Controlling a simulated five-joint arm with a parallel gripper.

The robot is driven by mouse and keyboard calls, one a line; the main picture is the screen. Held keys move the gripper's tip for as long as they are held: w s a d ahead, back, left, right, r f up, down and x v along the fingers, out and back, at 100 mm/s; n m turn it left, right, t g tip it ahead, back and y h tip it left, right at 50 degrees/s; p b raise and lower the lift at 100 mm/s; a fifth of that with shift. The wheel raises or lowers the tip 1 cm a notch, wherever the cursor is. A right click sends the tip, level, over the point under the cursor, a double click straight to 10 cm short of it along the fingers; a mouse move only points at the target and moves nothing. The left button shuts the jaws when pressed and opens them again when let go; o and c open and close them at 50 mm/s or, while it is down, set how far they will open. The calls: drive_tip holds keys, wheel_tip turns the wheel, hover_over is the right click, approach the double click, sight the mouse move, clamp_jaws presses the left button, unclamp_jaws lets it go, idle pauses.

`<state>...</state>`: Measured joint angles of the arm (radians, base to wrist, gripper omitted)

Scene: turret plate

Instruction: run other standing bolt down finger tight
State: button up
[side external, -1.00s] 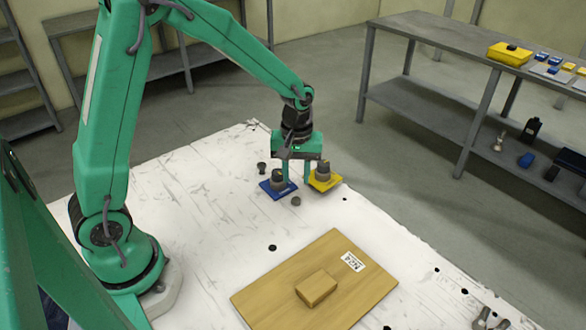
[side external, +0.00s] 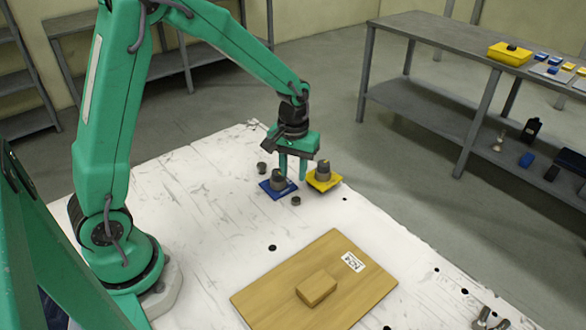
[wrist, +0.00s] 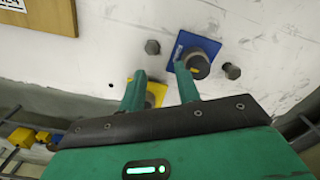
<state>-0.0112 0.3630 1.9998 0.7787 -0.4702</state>
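A dark hex-headed bolt (side external: 262,168) stands at the far left of the blue square plate (side external: 265,186). Another hex-headed bolt (side external: 296,201) is on the near side, between the blue and yellow plates. In the wrist view the heads show left (wrist: 152,47) and right (wrist: 232,71) of the blue plate (wrist: 183,42). How far either bolt is seated cannot be told. My gripper (side external: 293,171) is above the gap between the blue plate and the yellow plate (side external: 334,183). Its two fingers (wrist: 160,90) are apart with nothing held between them.
Grey cylinders stand on the blue plate (side external: 279,182) and yellow plate (side external: 323,171), close to my fingers. A wooden board (side external: 345,285) with a small block (side external: 316,289) lies nearer the camera. The white tabletop (side external: 205,215) is clear to the left.

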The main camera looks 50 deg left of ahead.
drive_tip(key=a+m, duration=0.1)
drive_tip(key=m, duration=0.2)
drive_tip(key=a+m, duration=0.1)
drive_tip(key=m, duration=0.2)
drive_tip(key=a+m, duration=0.1)
drive_tip(key=m, duration=0.1)
drive_tip(key=shift+w+a+r+m, duration=0.15)
drive_tip(key=shift+w+a+m, duration=0.05)
drive_tip(key=shift+m, duration=0.2)
drive_tip(key=m, duration=0.1)
drive_tip(key=a+m, duration=0.1)
drive_tip(key=m, duration=0.1)
drive_tip(key=shift+a+r+m, duration=0.1)
drive_tip(key=shift+a+m, duration=0.1)
drive_tip(key=shift+m, duration=0.1)
drive_tip(key=a+m, duration=0.1)
drive_tip(key=m, duration=0.1)
drive_tip(key=a+m, duration=0.1)
drive_tip(key=m, duration=0.1)
drive_tip(key=shift+r+m, duration=0.1)
drive_tip(key=shift+m, duration=0.3)
drive_tip(key=a+m, duration=0.2)
drive_tip(key=m, duration=0.3)
drive_tip(key=a+m, duration=0.2)
drive_tip(key=m, duration=0.4)
drive_tip(key=a+m, duration=0.2)
drive_tip(key=m, duration=0.4)
drive_tip(key=shift+s+a+r, duration=0.3)
drive_tip(key=shift+a+r, duration=0.05)
drive_tip(key=shift+f, duration=0.15)
